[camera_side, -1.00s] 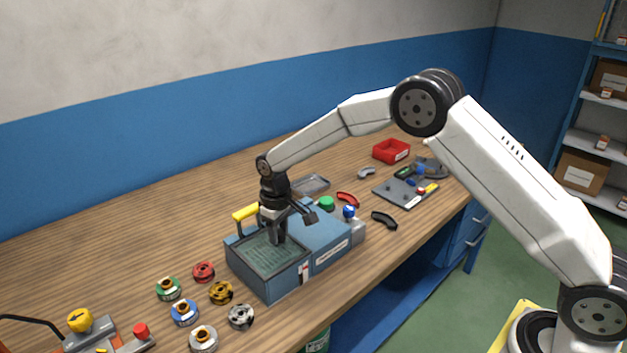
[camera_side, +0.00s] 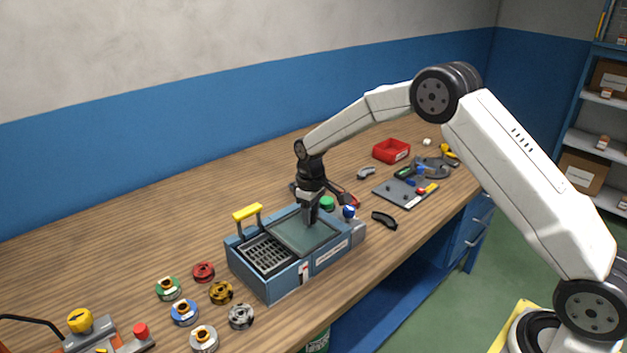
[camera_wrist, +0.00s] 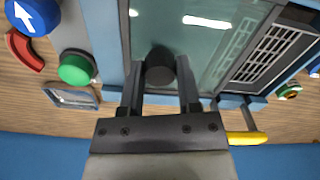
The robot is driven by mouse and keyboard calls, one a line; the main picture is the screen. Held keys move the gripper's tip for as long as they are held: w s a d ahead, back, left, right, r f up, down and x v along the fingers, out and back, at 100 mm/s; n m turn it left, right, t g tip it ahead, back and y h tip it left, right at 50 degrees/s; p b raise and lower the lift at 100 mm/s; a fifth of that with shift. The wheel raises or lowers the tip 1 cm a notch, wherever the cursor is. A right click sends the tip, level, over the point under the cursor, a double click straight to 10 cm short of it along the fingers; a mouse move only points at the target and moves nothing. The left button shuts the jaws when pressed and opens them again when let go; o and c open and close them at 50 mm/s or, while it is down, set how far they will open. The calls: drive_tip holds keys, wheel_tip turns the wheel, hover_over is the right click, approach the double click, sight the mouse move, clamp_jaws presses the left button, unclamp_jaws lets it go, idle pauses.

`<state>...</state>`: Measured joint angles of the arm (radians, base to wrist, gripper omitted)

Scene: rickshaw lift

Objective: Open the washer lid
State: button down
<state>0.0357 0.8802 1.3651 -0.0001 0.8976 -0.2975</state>
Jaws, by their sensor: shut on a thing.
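The washer (camera_side: 325,262) is a blue box on the bench with a yellow handle (camera_side: 247,212) at its left end. Its greenish glass lid (camera_side: 290,232) lies over the right part, leaving the slotted basket (camera_side: 268,255) at the left uncovered. The lid also shows in the wrist view (camera_wrist: 205,50), with the grille (camera_wrist: 265,55) beside it. My gripper (camera_side: 308,222) points down at the lid's right part. In the wrist view my gripper (camera_wrist: 160,85) is shut on a dark round lid knob (camera_wrist: 160,66); the side view hides the knob.
A green button (camera_side: 326,203) and a blue knob (camera_side: 349,212) sit at the washer's right end. Several coloured rings (camera_side: 203,272) lie at the front left. A black curved part (camera_side: 384,220), a grey tray of tools (camera_side: 405,192) and a red bin (camera_side: 391,151) are to the right.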

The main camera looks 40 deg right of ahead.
sight(321, 219)
drive_tip(key=shift+d, duration=1.7)
drive_tip(key=shift+c, duration=1.5)
unclamp_jaws()
drive_tip(key=shift+d, duration=0.1)
drive_tip(key=shift+r, duration=0.1)
drive_tip(key=shift+r, duration=0.15)
wheel_tip(321, 219, up, 7)
drive_tip(key=shift+r, duration=0.2)
